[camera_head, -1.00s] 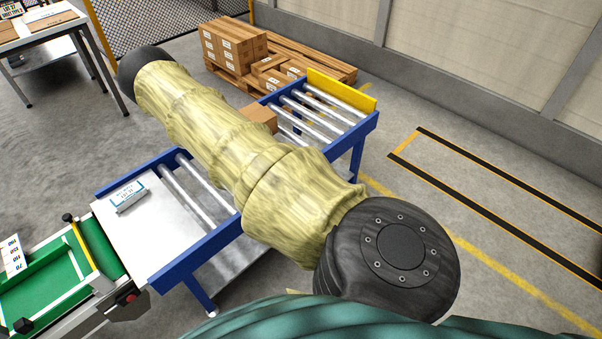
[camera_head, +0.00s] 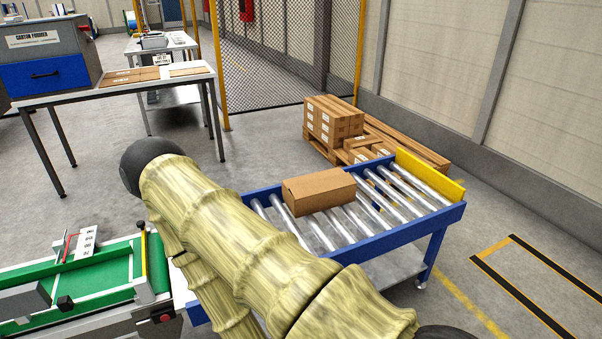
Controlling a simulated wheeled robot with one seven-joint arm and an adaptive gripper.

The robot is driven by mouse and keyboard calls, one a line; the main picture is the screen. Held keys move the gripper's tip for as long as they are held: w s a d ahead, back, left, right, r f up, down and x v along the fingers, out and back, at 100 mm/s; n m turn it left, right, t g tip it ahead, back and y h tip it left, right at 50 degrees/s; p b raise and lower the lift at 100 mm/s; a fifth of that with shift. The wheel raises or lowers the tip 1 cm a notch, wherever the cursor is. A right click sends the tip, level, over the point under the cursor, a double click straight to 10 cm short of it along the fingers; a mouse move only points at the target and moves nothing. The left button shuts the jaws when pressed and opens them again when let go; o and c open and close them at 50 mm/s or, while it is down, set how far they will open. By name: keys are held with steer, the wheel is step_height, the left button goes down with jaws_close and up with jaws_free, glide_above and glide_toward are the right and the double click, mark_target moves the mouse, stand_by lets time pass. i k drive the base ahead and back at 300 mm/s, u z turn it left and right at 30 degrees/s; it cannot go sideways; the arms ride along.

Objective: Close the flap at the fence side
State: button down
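A brown carton (camera_head: 318,190) sits on the rollers of the blue-framed conveyor (camera_head: 400,236), near its middle. Its top looks mostly flat at this distance, and I cannot make out a separate raised flap. The mesh fence (camera_head: 270,60) stands behind the conveyor, at the back. My arm, in a yellowish ribbed cover, crosses the front of the view and hides the near left part of the conveyor. My gripper is not in view.
A yellow end stop (camera_head: 428,178) closes the conveyor's right end. A pallet (camera_head: 400,140) with stacked cartons (camera_head: 333,120) stands behind it. A green belt machine (camera_head: 95,275) is at the left, a table (camera_head: 120,88) behind it. Floor at the right is clear.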

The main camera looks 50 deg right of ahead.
mark_target(337, 182)
steer(key=u, duration=0.3)
steer(key=k, duration=0.35)
steer(key=u, duration=0.05)
steer(key=i, duration=1.05)
steer(key=z, duration=1.4)
steer(key=i, duration=0.45)
steer(key=z, duration=0.45)
